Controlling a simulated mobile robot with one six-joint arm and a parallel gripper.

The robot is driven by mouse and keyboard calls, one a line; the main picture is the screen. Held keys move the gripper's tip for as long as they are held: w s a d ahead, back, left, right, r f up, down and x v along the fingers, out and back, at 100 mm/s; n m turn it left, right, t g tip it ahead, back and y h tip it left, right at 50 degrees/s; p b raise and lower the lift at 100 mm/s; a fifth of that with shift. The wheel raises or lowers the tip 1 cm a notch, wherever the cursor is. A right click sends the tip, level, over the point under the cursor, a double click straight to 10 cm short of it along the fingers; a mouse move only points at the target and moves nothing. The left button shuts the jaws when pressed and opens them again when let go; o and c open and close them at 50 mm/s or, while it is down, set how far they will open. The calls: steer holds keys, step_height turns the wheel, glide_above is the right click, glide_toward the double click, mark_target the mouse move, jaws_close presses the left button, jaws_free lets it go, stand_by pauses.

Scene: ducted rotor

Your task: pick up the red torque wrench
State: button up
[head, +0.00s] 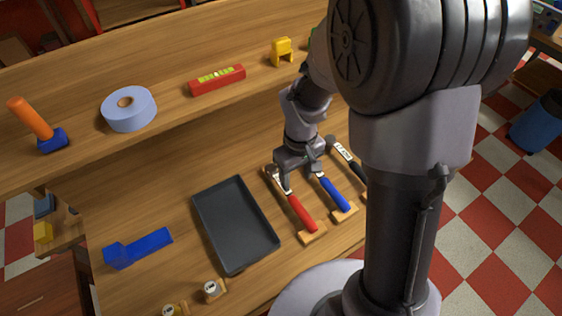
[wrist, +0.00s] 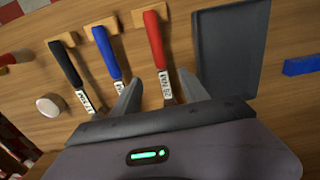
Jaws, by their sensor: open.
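The red torque wrench (head: 301,212) lies on the lower wooden surface between the dark tray and a blue-handled wrench, its handle end on a small wooden block. In the wrist view its red handle (wrist: 154,40) points away from me and its metal shaft runs toward my fingers. My gripper (head: 300,177) is over the metal end of the wrenches. In the wrist view its fingers (wrist: 160,92) are open and spread, with the red wrench's shaft showing between them. Nothing is held. The far end of that shaft is hidden behind my gripper body.
The blue-handled wrench (head: 333,193) and a black-handled wrench (head: 347,160) lie to the right. The dark tray (head: 235,222) is to the left, with a blue piece (head: 138,247) beyond. A raised shelf holds a tape roll (head: 129,109), a red level (head: 217,80) and a mallet (head: 37,125).

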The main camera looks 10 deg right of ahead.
mark_target(296, 202)
steer(key=f+b, duration=0.1)
steer(key=f, duration=0.4)
steer(key=f+b, duration=0.2)
steer(key=f, duration=0.3)
steer(key=f+b, duration=0.1)
steer(key=f, duration=0.4)
steer(key=shift+s+d+b, duration=0.15)
steer(key=shift+s+b, duration=0.1)
steer(key=shift+b, duration=0.1)
steer(key=shift+r, duration=0.1)
jaws_close()
